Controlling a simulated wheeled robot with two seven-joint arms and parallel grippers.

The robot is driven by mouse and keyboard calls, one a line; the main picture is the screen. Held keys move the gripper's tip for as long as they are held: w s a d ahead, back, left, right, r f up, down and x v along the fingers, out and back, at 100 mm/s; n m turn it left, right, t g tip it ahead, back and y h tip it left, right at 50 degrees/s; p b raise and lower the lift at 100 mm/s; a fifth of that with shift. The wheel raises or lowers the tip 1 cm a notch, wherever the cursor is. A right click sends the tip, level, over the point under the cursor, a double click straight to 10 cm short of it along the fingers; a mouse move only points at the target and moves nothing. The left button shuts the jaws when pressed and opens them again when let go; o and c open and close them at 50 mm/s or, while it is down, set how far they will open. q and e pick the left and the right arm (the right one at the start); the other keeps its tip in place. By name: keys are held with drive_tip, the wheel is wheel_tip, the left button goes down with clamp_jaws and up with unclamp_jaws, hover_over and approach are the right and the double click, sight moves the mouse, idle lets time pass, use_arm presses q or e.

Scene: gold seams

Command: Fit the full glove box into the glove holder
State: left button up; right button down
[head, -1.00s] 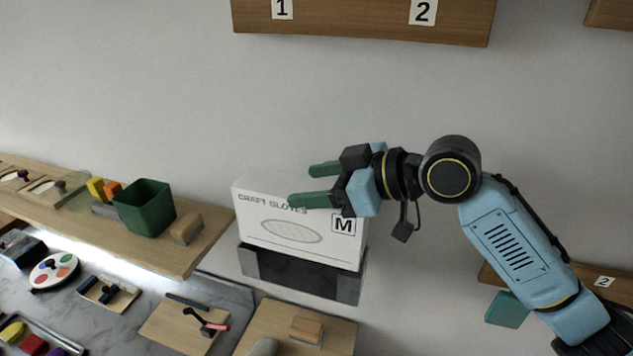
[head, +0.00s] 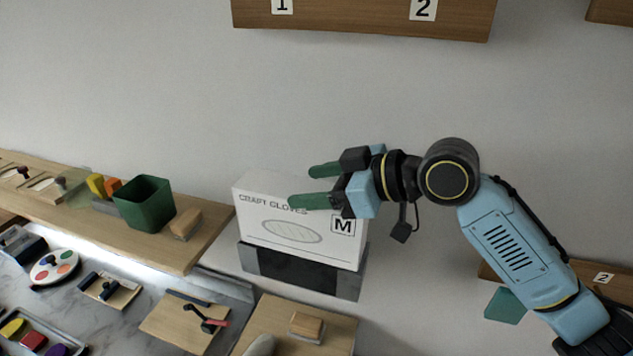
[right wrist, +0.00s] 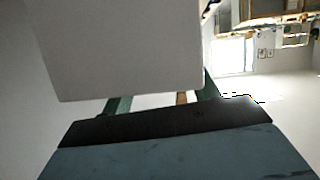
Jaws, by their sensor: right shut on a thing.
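The white glove box (head: 270,215), printed "CRAFT GLOVES" and "M", is upright on the wall in the middle of the head view. My right gripper (head: 316,185) is shut on it from the right, with one green finger across its front face and the other behind its top edge. The box also fills the upper left of the right wrist view (right wrist: 120,50). The dark grey glove holder (head: 300,274) shows directly below the box. The box's lower edge meets the holder's top in the picture; I cannot tell how deep it sits. My left gripper is not in view.
A wooden shelf (head: 205,248) with a green bin (head: 145,203) and a wooden block (head: 186,224) lies close left of the box. Below are a wooden board (head: 280,330) and a marble counter with tools. A numbered wooden shelf (head: 360,22) hangs above. Bare wall surrounds the box's upper right.

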drive_tip(key=shift+f, duration=0.4)
drive_tip(key=shift+f+b, duration=0.7)
drive_tip(key=shift+f, duration=0.75)
drive_tip(key=shift+f, duration=0.15)
drive_tip(key=shift+f+b, duration=0.9)
drive_tip(key=shift+f, duration=0.55)
drive_tip(key=shift+c, duration=2.1)
unclamp_jaws()
drive_tip(key=shift+o, duration=0.5)
